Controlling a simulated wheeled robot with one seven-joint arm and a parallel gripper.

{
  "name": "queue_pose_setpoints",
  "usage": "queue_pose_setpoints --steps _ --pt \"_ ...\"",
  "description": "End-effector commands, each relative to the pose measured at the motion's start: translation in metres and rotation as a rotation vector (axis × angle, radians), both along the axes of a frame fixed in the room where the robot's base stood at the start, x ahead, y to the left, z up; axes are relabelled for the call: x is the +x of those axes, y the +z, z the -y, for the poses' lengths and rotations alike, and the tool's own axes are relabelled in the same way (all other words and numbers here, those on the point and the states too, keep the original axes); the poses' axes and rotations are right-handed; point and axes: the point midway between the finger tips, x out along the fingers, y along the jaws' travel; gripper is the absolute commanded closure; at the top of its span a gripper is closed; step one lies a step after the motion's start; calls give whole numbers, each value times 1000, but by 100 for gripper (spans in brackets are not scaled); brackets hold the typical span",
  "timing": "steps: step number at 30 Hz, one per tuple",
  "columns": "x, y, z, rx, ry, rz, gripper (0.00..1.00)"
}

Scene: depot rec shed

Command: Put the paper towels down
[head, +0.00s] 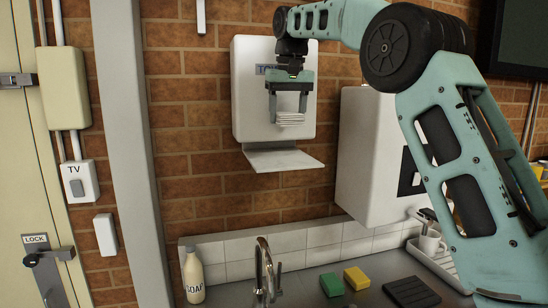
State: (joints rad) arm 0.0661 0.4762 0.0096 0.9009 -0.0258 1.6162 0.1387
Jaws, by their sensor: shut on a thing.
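My gripper (289,112) is shut on a small stack of white paper towels (291,119). It hangs in front of a white wall dispenser (245,100), whose label is partly hidden by my gripper. The shelf looks empty. How far the towels stand out from the dispenser front, I cannot tell.
A white wall box (367,160) hangs right of the dispenser. Below are a tap (264,270), a soap bottle (193,275), a green sponge (331,284), a yellow sponge (356,278), a black ridged mat (411,291) and a dish rack (435,262) with a mug.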

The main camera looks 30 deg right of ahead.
Motion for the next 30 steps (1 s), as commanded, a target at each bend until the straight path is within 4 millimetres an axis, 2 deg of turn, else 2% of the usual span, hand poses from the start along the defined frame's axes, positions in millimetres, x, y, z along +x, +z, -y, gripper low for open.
queue_pose_setpoints --steps 2,9,17,23,30 --pt "0 -3 0 0 0 0 70" --pt "-1 -40 0 0 0 -3 70" --pt "-1 -66 0 0 0 -2 70" --pt "-1 -93 0 0 0 -2 70" --pt "-1 -99 0 0 0 1 70"
